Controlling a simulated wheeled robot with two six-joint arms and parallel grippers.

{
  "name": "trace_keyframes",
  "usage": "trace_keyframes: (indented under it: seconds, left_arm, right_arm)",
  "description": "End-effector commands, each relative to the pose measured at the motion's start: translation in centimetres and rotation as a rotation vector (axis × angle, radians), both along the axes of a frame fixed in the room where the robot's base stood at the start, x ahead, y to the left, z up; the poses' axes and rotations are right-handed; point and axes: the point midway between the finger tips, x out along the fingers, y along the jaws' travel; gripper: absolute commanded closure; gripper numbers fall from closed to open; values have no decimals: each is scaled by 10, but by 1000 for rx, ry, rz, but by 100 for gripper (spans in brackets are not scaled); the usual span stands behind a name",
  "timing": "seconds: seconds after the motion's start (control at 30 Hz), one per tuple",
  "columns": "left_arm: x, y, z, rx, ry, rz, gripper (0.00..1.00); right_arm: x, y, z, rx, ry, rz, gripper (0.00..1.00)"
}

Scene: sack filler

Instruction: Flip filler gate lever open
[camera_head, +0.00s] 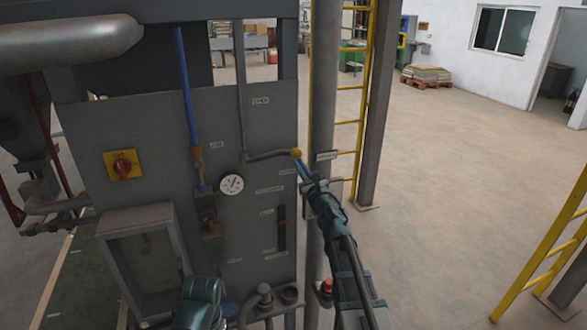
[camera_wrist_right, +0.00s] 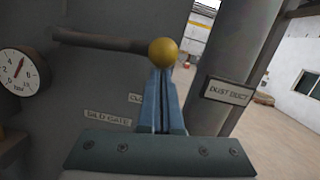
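The gate lever (camera_head: 268,156) is a grey bar on the grey panel, lying nearly level and ending at the right in a yellow ball knob (camera_head: 296,153). The lever (camera_wrist_right: 95,39) and the knob (camera_wrist_right: 163,52) also show in the right wrist view. My right gripper (camera_head: 301,167) comes up from below right, its blue fingertips at the knob's underside. In the right wrist view its fingers (camera_wrist_right: 163,76) lie close together, with a gap narrower than the knob. I cannot tell whether they touch the knob.
A round gauge (camera_head: 232,185), a blue pipe (camera_head: 186,100) and a yellow plate with a red switch (camera_head: 123,165) are on the panel. A grey column, the dust duct (camera_wrist_right: 240,65), stands close to the right. A yellow ladder (camera_head: 349,122) is behind it. Open floor lies further right.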

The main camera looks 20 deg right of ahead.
Motion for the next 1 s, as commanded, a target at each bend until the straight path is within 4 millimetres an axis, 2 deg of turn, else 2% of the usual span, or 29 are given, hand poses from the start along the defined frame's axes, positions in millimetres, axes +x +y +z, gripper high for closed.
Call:
trace_keyframes:
  seconds: [0.03,0.2,0.5,0.8,1.0]
  left_arm:
    - [0,0,17,-1,0,2,19]
    - [0,0,43,-2,0,8,19]
    - [0,0,85,-2,1,12,19]
    - [-1,0,116,-2,3,8,19]
    - [-1,0,129,-2,3,7,19]
  right_arm:
    - [0,-2,16,-44,-3,0,100]
    - [0,-1,41,-184,-10,1,100]
    - [-1,9,84,-176,-10,3,100]
    - [-1,26,115,-173,-11,3,100]
    - [-2,37,128,-173,-10,0,100]
